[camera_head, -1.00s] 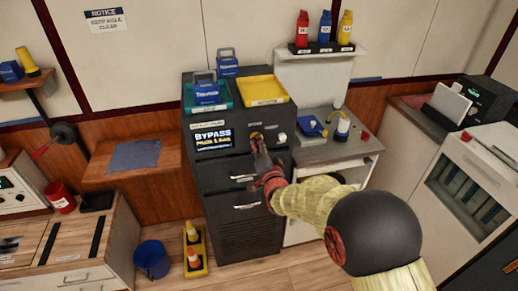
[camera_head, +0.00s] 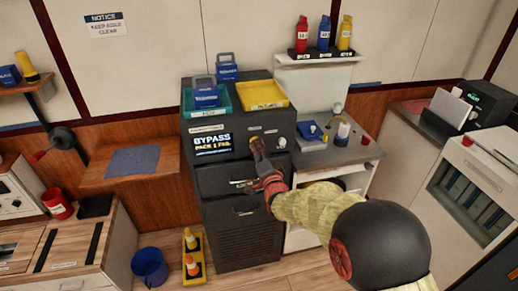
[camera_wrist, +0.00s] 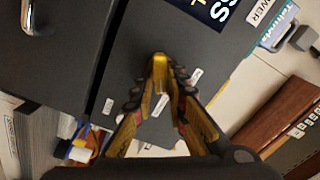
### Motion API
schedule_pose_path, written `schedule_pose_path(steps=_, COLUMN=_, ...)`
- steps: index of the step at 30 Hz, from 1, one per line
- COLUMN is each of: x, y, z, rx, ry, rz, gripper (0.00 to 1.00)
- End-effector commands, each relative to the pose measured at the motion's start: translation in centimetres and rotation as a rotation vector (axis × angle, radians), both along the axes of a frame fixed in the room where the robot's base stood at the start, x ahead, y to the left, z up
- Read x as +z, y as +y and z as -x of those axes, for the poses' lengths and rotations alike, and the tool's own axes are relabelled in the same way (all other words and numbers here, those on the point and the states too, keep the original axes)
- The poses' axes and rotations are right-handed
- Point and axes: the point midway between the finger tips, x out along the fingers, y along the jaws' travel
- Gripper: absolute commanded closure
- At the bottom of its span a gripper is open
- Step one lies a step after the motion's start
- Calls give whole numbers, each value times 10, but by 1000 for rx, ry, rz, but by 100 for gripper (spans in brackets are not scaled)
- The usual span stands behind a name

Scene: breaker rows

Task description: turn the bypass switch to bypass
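The dark cabinet (camera_head: 240,222) carries a lit screen (camera_head: 213,143) reading BYPASS and PACK 1 FAIL. The bypass switch is on the panel right of this screen, hidden behind my gripper in the head view. My gripper (camera_head: 258,146) reaches the panel from the front. In the wrist view, my gripper's yellow fingers (camera_wrist: 160,82) converge in front of the dark panel (camera_wrist: 215,62), with a yellow piece between their tips that looks like the switch handle. Its exact angle is hard to make out. A pale round knob (camera_head: 281,143) sits to the right.
A teal tray (camera_head: 191,108) and a yellow tray (camera_head: 262,95) rest on the cabinet top. A blue bucket (camera_head: 150,267) and a yellow stand with cones (camera_head: 193,253) are on the floor at left.

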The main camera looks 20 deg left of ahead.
Motion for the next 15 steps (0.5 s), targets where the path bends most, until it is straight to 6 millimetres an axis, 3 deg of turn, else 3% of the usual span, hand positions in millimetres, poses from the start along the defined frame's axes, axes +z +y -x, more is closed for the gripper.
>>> schedule_pose_path(steps=7, x=0, y=0, z=0, rx=1, ry=0, rz=1, gripper=70)
schedule_pose_path(steps=15, x=0, y=0, z=0, rx=1, ry=-1, rz=1, gripper=70)
